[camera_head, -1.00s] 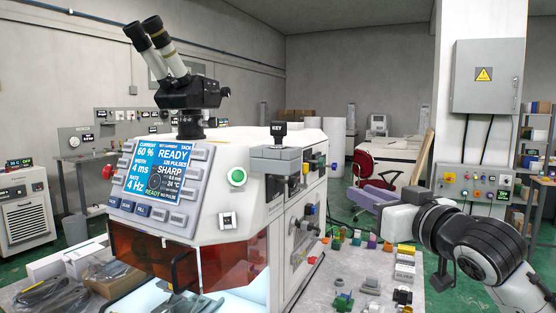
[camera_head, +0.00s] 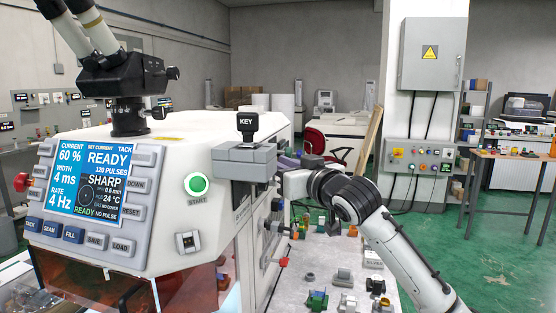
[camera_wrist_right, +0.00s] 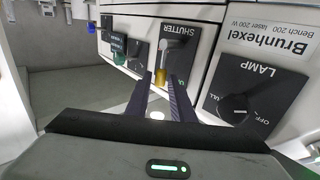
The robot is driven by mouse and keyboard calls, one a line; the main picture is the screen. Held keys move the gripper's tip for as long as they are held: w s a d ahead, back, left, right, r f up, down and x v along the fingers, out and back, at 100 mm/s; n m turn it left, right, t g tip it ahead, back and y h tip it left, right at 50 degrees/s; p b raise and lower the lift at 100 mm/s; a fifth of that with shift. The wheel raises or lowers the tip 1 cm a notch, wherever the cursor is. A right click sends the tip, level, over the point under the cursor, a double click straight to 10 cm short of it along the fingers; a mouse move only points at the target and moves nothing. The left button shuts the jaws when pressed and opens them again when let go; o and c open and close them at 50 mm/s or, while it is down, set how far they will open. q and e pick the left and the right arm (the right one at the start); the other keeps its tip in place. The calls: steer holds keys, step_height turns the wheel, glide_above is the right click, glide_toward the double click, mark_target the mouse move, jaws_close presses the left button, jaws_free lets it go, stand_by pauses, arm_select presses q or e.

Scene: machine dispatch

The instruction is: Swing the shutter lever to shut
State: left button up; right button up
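The shutter lever (camera_wrist_right: 178,42) shows in the right wrist view on a black plate marked SHUTTER, upside down in this view. It is a grey metal handle with a yellow end (camera_wrist_right: 161,77). My right gripper (camera_wrist_right: 160,76) is open, its two dark fingers apart, with the yellow end between the fingertips in the picture. I cannot tell whether they touch it. In the head view my right gripper (camera_head: 284,163) is at the right side of the welding machine (camera_head: 205,237). The lever cannot be made out there. My left gripper is not in view.
A LAMP knob (camera_wrist_right: 235,108) sits beside the shutter plate. A grey block with a KEY tag (camera_head: 247,125) juts from the machine near my right arm. A bench (camera_head: 305,283) with small fixtures lies below. Green floor is open at the right.

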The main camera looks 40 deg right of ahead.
steer(key=shift+w, duration=0.45)
jaws_close()
steer(key=w+d+f+m+g+y, duration=0.3)
steer(key=m+g+y, duration=0.3)
steer(key=m+g, duration=0.2)
steer(key=shift+w+d+g, duration=0.6)
steer(key=shift+d+g, duration=0.3)
steer(key=shift+g, duration=0.2)
steer(key=shift+f, duration=0.1)
stand_by(0.4)
